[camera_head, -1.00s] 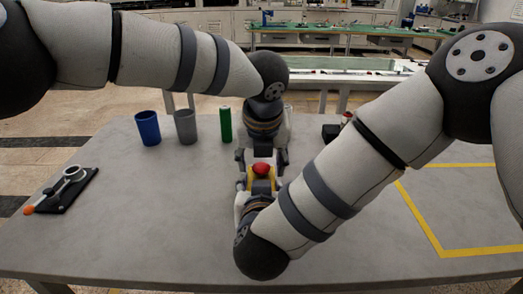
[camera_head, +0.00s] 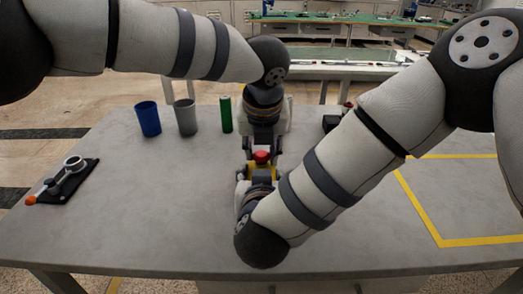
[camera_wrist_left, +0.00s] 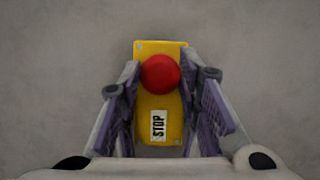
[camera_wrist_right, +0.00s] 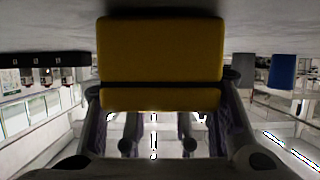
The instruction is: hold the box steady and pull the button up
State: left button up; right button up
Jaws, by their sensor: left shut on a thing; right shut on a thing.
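The yellow box (camera_head: 262,168) stands on the table with its red button (camera_head: 261,156) on top. The left wrist view shows the button (camera_wrist_left: 160,72) and the box's STOP label (camera_wrist_left: 158,125) from above. My left gripper (camera_head: 262,148) reaches down from above, with its fingers on either side of the button, shut on it. In the head view my right forearm partly hides that grip.
A blue cup (camera_head: 148,118), a grey cup (camera_head: 186,117) and a green cylinder (camera_head: 225,114) stand at the back left. A black tray (camera_head: 67,182) with a tool lies at the left edge. A small black object (camera_head: 331,123) is beyond my right arm. The table's front left is clear.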

pick_arm(q)
jog(key=o, duration=1.2)
jog(key=v, duration=1.2)
pick_arm(e)
jog(key=o, duration=1.5)
